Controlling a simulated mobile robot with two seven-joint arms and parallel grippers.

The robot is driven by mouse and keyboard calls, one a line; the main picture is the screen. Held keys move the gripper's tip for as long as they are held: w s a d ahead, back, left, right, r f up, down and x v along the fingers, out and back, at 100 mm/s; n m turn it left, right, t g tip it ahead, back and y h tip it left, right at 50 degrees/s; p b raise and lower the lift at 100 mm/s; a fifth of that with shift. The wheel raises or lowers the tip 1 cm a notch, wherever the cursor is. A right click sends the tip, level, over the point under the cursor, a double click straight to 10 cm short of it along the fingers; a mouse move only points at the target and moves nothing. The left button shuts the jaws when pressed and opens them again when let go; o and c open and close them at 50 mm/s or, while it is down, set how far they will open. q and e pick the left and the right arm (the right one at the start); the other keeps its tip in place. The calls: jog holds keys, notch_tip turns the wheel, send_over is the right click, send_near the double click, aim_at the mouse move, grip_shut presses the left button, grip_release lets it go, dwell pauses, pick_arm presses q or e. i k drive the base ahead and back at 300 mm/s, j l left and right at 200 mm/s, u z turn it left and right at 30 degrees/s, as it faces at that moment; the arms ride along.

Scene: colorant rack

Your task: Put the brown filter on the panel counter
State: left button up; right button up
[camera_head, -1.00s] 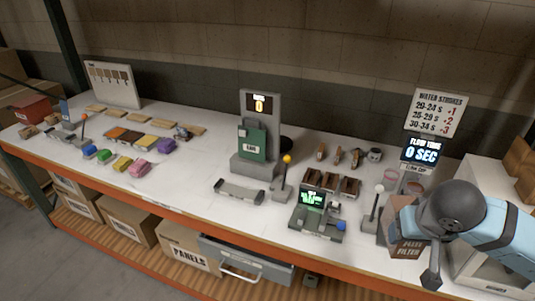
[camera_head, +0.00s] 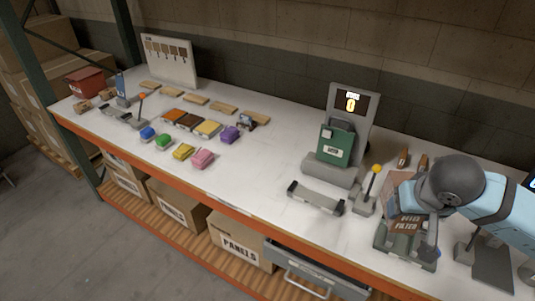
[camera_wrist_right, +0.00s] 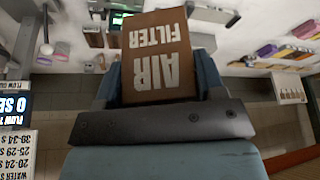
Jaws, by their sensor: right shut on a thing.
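The brown filter (camera_head: 402,210) is a brown box with pale lettering. It shows large in the wrist view (camera_wrist_right: 158,58), where the lettering reads AIR FILTER. My right gripper (camera_wrist_right: 158,78) is shut on it, with one finger on each side. In the head view the right gripper (camera_head: 418,228) and its arm hold the filter at the right, over the small grey device there. A grey stand (camera_head: 343,115) with a lit 0 readout and a green panel, likely the panel counter, stands left of the filter, apart from it. My left gripper is not in view.
A grey lever with a yellow knob (camera_head: 375,169) stands between stand and filter. A grey bracket (camera_head: 315,198) lies in front of the stand. Coloured blocks (camera_head: 184,152) and a tool board (camera_head: 170,60) are farther left.

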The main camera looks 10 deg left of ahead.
aim_at(253, 172)
jog(key=i+j+u, duration=0.2)
jog(key=i+j, duration=0.15)
jog(key=j, duration=0.15)
jog(key=i+j+u, duration=0.15)
jog(key=i+j, duration=0.2)
jog(key=j, duration=0.1)
